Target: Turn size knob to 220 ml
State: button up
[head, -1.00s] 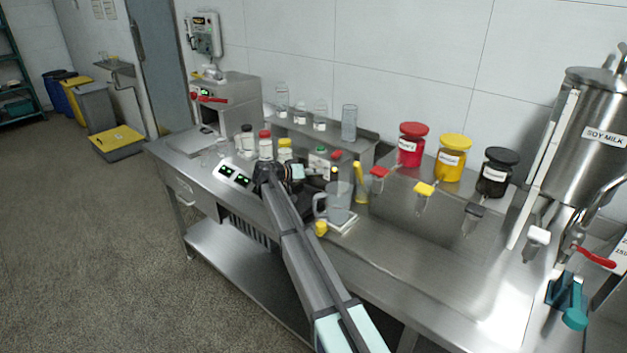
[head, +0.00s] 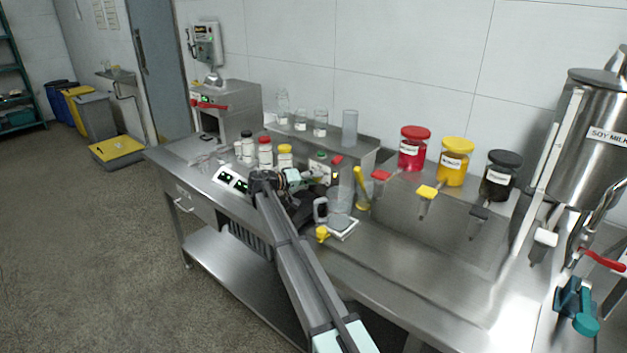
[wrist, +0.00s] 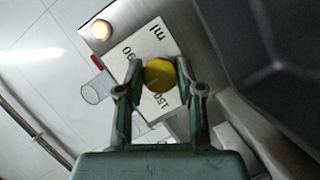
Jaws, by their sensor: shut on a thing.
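In the wrist view a round yellow knob (wrist: 160,74) sits on a white plate (wrist: 165,103) printed "ml", "90" and "150". My gripper (wrist: 157,67) is shut on the knob, with one finger on each side of it. A 220 mark does not show, and I cannot tell which mark the knob points to. In the head view my gripper (head: 300,181) is at the small machine (head: 320,167) on the steel table. The knob is hidden there behind my arm.
Several capped bottles stand to the left. Red (head: 411,152), yellow and black jars stand to the right.

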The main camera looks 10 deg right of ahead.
jog(key=o, duration=1.1)
jog(key=shift+o, duration=0.2)
jog(key=v, duration=1.2)
